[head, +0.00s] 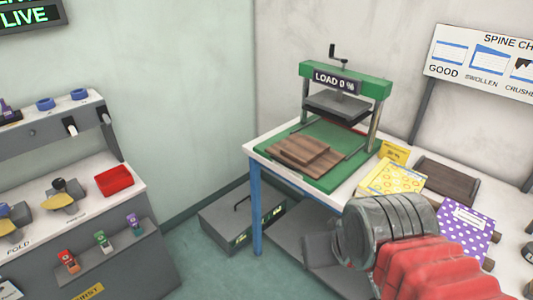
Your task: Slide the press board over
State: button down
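A green press (346,84) stands at the left end of the white table, with its dark platen (337,107) raised and a sign reading LOAD 0 %. Brown wooden boards (304,150), a smaller one on a larger one, lie on its green base (335,181), at the front and clear of the platen. A separate darker wooden board (447,181) lies flat on the table to the right. I cannot tell which board is the press board. My arm, grey with a red sleeve, fills the lower right; no gripper fingers show.
A yellow patterned booklet (393,177) and a purple dotted booklet (464,223) lie on the white table (268,146). A grey box (240,218) sits on the floor beside a blue table leg. A bench with a red tray (114,180) stands left. Floor between is clear.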

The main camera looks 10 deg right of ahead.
aim_at(306, 154)
jog(key=u, duration=0.5)
jog(key=i, duration=1.4)
jog(key=u, duration=0.15)
